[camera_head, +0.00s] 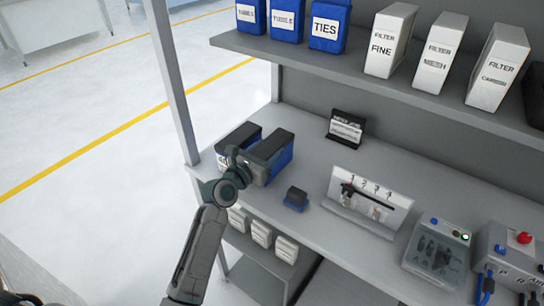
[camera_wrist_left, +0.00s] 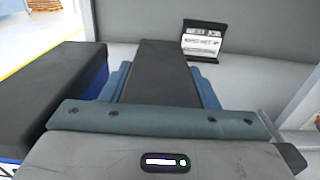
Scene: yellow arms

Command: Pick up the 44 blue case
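Two blue cases with black tops stand side by side at the left end of the workbench. The left case (camera_head: 238,138) has a white front label, partly covered and too small to read. The right case (camera_head: 279,158) has its front covered by my left gripper (camera_head: 244,160), so I cannot read its number. In the left wrist view the right case's black top (camera_wrist_left: 160,75) lies between two blue-grey fingers; whether they press on it I cannot tell. The left case (camera_wrist_left: 45,90) stands beside the left finger. My right gripper is out of view.
A small blue-and-black block (camera_head: 295,198) lies right of the cases. A black card holder (camera_head: 345,129) stands behind, and a white tool rack (camera_head: 368,203) to the right. A shelf (camera_head: 350,75) with blue and white boxes overhangs the bench.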

